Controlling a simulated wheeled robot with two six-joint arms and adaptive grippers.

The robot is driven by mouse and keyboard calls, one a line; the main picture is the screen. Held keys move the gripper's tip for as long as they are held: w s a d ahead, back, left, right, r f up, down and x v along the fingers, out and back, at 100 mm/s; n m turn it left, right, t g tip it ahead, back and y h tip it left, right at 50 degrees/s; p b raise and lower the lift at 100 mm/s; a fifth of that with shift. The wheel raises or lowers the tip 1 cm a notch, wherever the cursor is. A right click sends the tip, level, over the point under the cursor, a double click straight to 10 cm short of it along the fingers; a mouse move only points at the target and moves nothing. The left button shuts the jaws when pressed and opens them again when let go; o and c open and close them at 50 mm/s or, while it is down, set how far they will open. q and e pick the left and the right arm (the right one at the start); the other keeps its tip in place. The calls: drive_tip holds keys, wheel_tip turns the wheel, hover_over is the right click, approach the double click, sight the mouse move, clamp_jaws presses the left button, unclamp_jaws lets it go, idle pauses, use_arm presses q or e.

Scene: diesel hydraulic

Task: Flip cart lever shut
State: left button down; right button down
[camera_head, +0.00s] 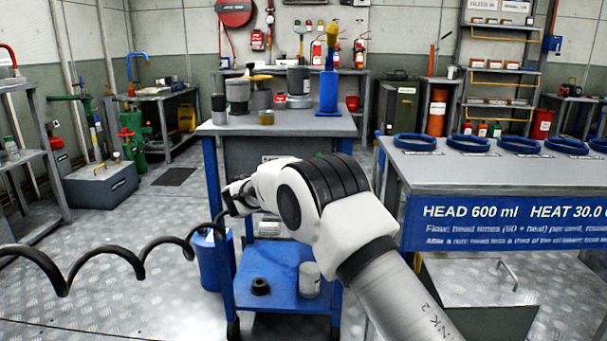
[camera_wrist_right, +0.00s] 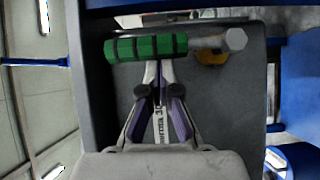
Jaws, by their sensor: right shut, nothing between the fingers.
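The cart (camera_head: 215,165) has blue legs, a grey top and a blue lower shelf. My right arm crosses in front of it, and no lever can be made out in the head view. In the right wrist view a lever with a ribbed green grip (camera_wrist_right: 146,48) and a pale metal end lies crosswise before a dark grey panel (camera_wrist_right: 225,110). My right gripper (camera_wrist_right: 157,66) is shut and empty, its tips at the lower edge of the green grip. I cannot tell if they touch. My left gripper is not in view.
Canisters (camera_head: 238,95) and a blue cylinder (camera_head: 328,92) stand on the cart top. A dark ring (camera_head: 260,286) and a pale can (camera_head: 309,279) sit on its lower shelf. A bench with blue rings (camera_head: 470,142) stands right. A black coiled cable (camera_head: 140,262) hangs at left.

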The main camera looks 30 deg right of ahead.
drive_tip(key=v, duration=1.2)
